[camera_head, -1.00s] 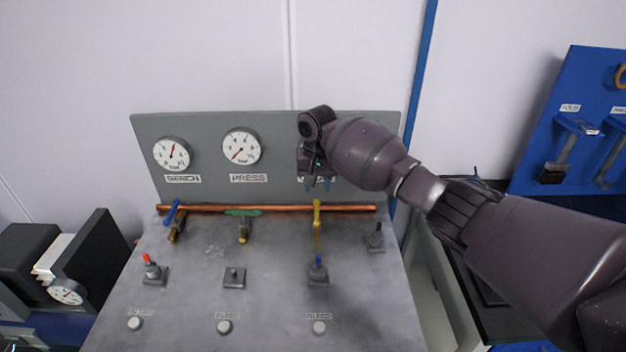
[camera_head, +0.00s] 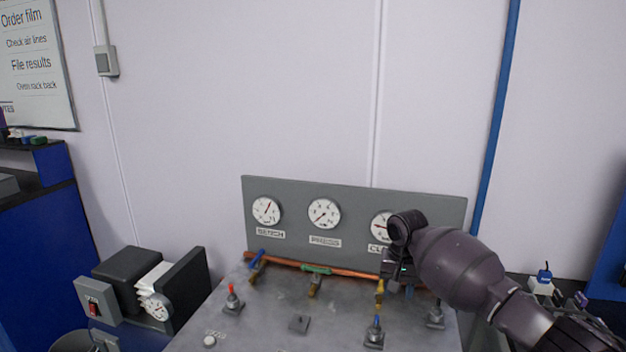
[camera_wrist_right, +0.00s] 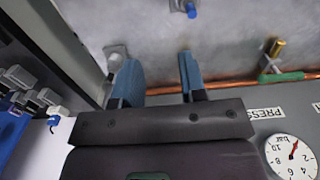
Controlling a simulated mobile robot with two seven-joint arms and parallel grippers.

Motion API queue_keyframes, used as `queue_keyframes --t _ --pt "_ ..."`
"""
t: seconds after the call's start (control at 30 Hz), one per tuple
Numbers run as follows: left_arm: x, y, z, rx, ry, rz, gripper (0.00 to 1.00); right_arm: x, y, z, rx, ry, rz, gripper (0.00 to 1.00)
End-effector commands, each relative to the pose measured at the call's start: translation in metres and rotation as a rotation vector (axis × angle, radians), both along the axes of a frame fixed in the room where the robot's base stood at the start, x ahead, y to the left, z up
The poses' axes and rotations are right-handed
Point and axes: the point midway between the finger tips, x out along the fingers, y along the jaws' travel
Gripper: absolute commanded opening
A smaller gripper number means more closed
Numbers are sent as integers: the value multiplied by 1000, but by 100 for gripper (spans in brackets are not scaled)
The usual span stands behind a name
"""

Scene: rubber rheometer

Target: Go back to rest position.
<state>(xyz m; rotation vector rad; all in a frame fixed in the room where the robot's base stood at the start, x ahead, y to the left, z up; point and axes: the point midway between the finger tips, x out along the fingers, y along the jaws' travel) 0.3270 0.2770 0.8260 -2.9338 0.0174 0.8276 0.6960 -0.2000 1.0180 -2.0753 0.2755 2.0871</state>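My right gripper (camera_head: 398,283) is in front of the right part of the grey gauge panel, close to the copper pipe (camera_head: 290,264) and the yellow-handled valve (camera_head: 379,291). It partly covers the right-hand gauge (camera_head: 382,226) and its label. In the right wrist view, the two blue fingers of the right gripper (camera_wrist_right: 156,75) stand apart with nothing held between them. My left gripper is not in view.
The bench top (camera_head: 260,325) carries a blue-handled valve (camera_head: 257,262), a green-handled valve (camera_head: 315,270) and several toggles. A whiteboard (camera_head: 35,65) hangs far left. The wall above the panel is clear.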

Motion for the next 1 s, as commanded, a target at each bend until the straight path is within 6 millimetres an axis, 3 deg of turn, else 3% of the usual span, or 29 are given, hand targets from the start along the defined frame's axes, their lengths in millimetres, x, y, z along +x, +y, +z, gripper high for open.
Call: queue_keyframes --t 0.17,0.4,0.53,0.77,1.0 --pt "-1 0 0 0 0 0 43 23 8 5 25 -152 137 38" --pt "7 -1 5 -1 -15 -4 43 62 42 52 29 -515 358 38" --pt "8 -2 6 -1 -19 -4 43 69 62 69 31 -713 474 38" --pt "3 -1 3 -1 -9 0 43 49 83 66 29 -1043 625 38" --pt "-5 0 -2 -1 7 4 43 -1 74 40 -7 -1280 664 38"
